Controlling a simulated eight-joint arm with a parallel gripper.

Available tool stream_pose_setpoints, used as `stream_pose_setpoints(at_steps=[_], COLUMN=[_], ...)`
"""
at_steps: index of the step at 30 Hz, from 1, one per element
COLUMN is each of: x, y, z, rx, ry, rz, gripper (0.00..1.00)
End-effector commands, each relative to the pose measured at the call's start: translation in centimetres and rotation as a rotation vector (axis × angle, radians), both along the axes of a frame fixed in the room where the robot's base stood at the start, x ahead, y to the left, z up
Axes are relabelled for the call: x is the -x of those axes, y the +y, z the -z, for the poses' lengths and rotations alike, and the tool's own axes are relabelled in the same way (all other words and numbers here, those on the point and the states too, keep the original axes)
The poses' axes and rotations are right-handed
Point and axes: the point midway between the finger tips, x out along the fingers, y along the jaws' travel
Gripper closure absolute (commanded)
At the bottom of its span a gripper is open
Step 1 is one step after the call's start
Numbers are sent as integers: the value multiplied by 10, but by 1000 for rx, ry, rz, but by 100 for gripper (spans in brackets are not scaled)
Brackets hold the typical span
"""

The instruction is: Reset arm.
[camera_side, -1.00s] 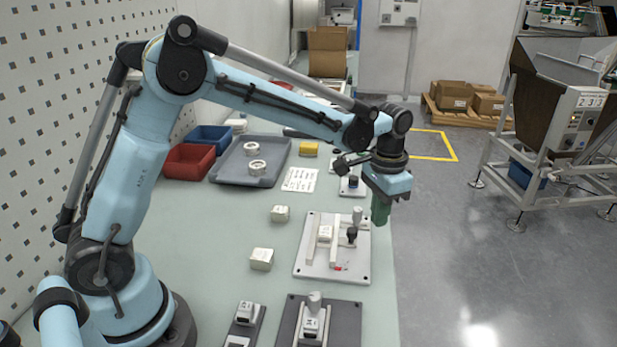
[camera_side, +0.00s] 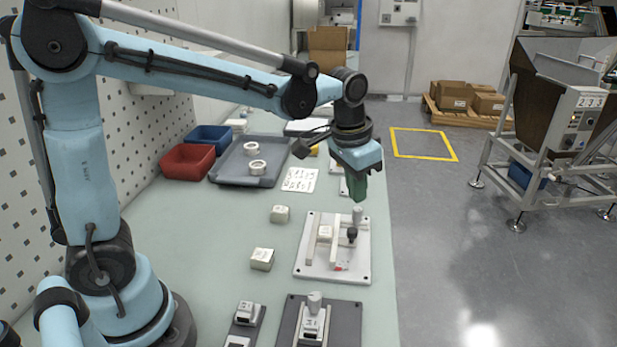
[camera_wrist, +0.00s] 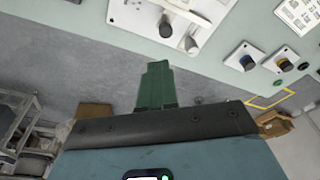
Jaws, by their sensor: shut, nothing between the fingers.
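My gripper (camera_side: 359,188) has green fingers, shut and empty, pointing down above the right edge of the table. In the side view it hangs over the far end of a white fixture plate (camera_side: 354,263) that holds a small white block and a black knob. The gripper also shows in the wrist view (camera_wrist: 157,66), its fingers together. A corner of a white plate with a knob (camera_wrist: 205,14) lies beyond the fingertips there. I cannot tell whether the fingertips touch anything, but they look clear of the fixture.
Two small white blocks (camera_side: 280,214) (camera_side: 262,259) stand on the table. A grey tray (camera_side: 228,172) with two white rings, a red bin (camera_side: 187,162) and a blue bin (camera_side: 208,138) lie further back. A dark fixture plate (camera_side: 341,315) is at the front.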

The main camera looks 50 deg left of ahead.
Motion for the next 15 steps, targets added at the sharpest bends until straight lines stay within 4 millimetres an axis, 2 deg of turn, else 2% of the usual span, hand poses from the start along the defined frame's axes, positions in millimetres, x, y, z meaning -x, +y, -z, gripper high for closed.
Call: stream_pose_setpoints(at_steps=[1, 7, 15], x=[11, 47, 93], y=[4, 16, 29], z=[-6, -17, -14], rx=[4, 20, 41], ry=[-29, -151, -312], rz=[-15, -64, -130], gripper=[100, 100, 100])
